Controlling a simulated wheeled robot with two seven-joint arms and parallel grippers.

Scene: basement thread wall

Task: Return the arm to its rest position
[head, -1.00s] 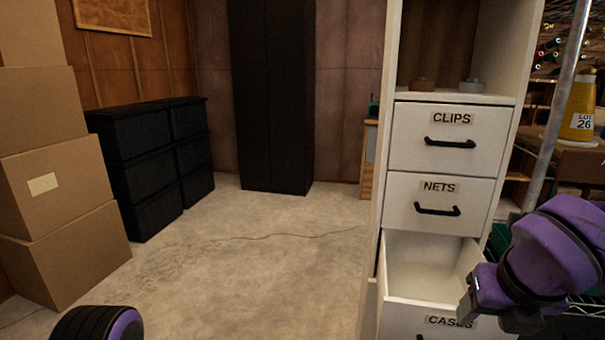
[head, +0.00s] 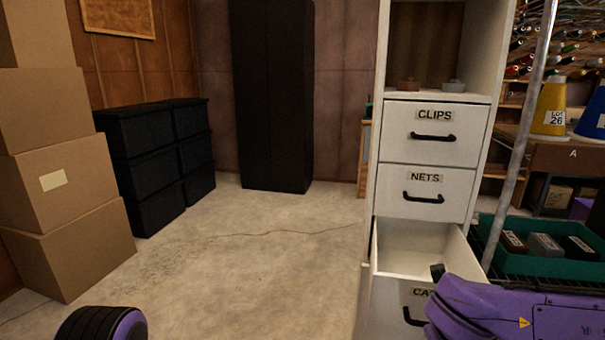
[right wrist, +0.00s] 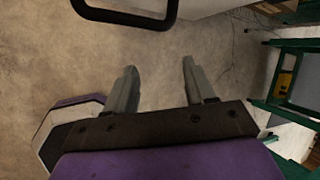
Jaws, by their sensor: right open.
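My right arm (head: 500,312) crosses the lower right of the head view, in front of the open bottom drawer (head: 412,250) of the white cabinet. Its gripper is not clear there. In the right wrist view my right gripper (right wrist: 160,85) is open and empty, its two grey fingers apart over bare concrete floor. A dark handle (right wrist: 125,17) shows at the top of that view, beyond the fingers and not between them. The open drawer looks empty where I can see into it; its label is partly hidden by my arm. My left gripper is not in view.
The CLIPS drawer (head: 430,133) and NETS drawer (head: 424,190) are shut. A metal post (head: 520,140) and a green tray (head: 490,228) with dark labelled blocks stand right of the cabinet. Cardboard boxes (head: 60,190) and black bins (head: 150,150) stand left. The middle floor is clear.

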